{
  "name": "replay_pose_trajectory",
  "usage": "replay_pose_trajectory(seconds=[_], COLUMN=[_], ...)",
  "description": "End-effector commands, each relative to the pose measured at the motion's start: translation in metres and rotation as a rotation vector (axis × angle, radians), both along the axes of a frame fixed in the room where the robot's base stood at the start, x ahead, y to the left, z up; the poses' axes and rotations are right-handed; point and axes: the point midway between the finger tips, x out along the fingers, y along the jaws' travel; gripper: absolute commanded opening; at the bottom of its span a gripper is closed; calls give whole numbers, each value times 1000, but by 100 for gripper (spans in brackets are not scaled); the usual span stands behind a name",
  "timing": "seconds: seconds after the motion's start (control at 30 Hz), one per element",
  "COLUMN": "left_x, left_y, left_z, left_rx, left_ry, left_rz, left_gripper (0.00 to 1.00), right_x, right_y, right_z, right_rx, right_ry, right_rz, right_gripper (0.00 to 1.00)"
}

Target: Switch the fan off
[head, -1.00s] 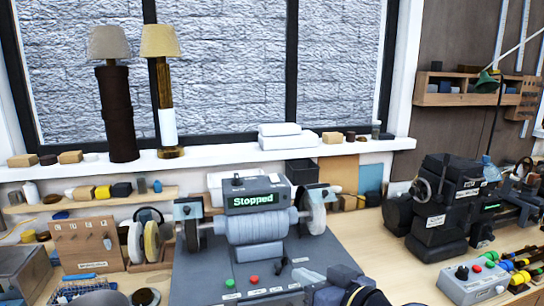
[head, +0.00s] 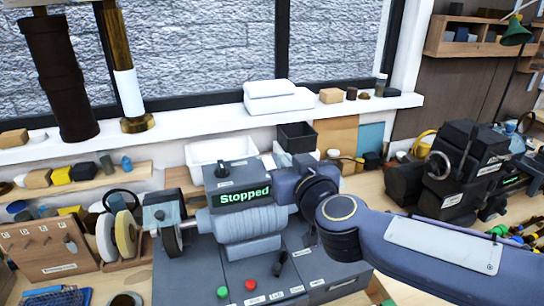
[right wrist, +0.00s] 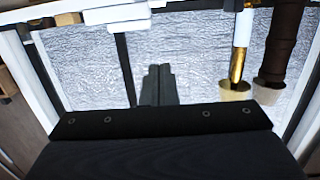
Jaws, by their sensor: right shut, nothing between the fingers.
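I cannot make out a fan for certain in either view. The grey bench machine (head: 250,225) has a display (head: 245,196) that reads "Stopped" in green. A small black switch (head: 222,171) sits on top of the display housing. A green button (head: 222,292), a red button (head: 250,285) and a dark lever (head: 279,262) are on its front panel. My right arm reaches in from the right and covers the machine's right wheel. My right gripper (right wrist: 157,85) is shut and empty in the right wrist view, with the window behind it. My left gripper is out of view.
Two lamp columns, one dark brown (head: 62,80) and one brass and white (head: 125,75), stand on the windowsill. A white tub (head: 220,150) and a black bin (head: 296,137) stand behind the machine. A black machine (head: 465,165) stands at right. Grinding wheels (head: 105,237) stand at left.

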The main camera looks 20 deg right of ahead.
Motion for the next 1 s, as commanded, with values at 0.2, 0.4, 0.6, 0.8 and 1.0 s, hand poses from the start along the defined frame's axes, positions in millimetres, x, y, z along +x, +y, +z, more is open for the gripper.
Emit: replay_pose_trajectory(seconds=[0.2, 0.4, 0.6, 0.8, 1.0], left_x=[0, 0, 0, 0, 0], left_y=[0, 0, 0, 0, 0], left_z=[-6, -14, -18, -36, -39], left_rx=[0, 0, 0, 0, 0], left_ry=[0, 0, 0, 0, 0], left_rz=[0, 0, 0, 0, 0], left_gripper=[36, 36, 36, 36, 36], right_x=[19, 61, 102, 103, 104], right_y=[1, 2, 3, 3, 3], right_z=[-5, -10, -15, -45, -53], right_rx=[1, -1, 0, -1, 1], right_ry=[3, 3, 3, 2, 1], right_rz=[0, 0, -1, 0, 0], right_gripper=[0, 0, 0, 0, 0])
